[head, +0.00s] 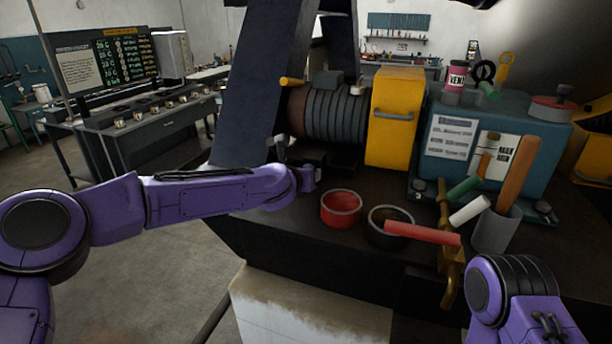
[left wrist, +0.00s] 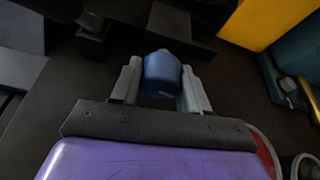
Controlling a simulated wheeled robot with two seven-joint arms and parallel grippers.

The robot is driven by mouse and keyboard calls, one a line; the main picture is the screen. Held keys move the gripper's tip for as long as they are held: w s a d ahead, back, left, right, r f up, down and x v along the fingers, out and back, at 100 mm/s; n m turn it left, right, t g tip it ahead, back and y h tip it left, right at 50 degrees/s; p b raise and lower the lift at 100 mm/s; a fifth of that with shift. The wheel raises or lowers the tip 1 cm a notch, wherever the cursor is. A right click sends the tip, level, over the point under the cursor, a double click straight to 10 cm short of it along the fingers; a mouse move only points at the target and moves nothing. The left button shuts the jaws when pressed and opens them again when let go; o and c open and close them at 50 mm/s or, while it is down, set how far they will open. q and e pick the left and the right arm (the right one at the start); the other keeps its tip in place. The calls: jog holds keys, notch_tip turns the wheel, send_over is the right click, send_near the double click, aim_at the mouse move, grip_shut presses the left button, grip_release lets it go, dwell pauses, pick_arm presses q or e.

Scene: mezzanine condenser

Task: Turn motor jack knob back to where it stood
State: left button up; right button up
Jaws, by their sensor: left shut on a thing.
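The motor jack knob is a blue, faceted knob (left wrist: 162,72) in the left wrist view. My left gripper (left wrist: 161,80) has one grey finger on each side of it and is shut on it. In the head view my left arm reaches in to the base of the motor (head: 336,112), a dark ribbed cylinder beside a yellow housing (head: 396,115). There the fingers and knob are mostly hidden behind my wrist, so I cannot read the knob's angle. My right arm shows at the lower right, but its gripper is out of view.
A red ring (head: 341,208) and a dark ring (head: 390,221) lie on the bench, with a red bar (head: 422,233) across the dark one. A grey cup (head: 496,231) and brass valve (head: 451,262) stand to their right. A blue box (head: 500,140) is behind them.

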pick_arm(q)
jog(key=shift+m+t+y, duration=0.3)
jog(key=shift+m+y, duration=0.1)
jog(key=shift+m, duration=0.4)
jog(key=shift+r+b, duration=0.1)
jog(key=shift+b, duration=0.2)
jog(key=o, duration=1)
jog(key=shift+o, duration=0.2)
jog(key=shift+w, duration=0.1)
jog(key=shift+s, duration=0.25)
jog(key=b+v, duration=0.2)
jog(key=v, duration=0.8)
jog(key=shift+d, duration=0.1)
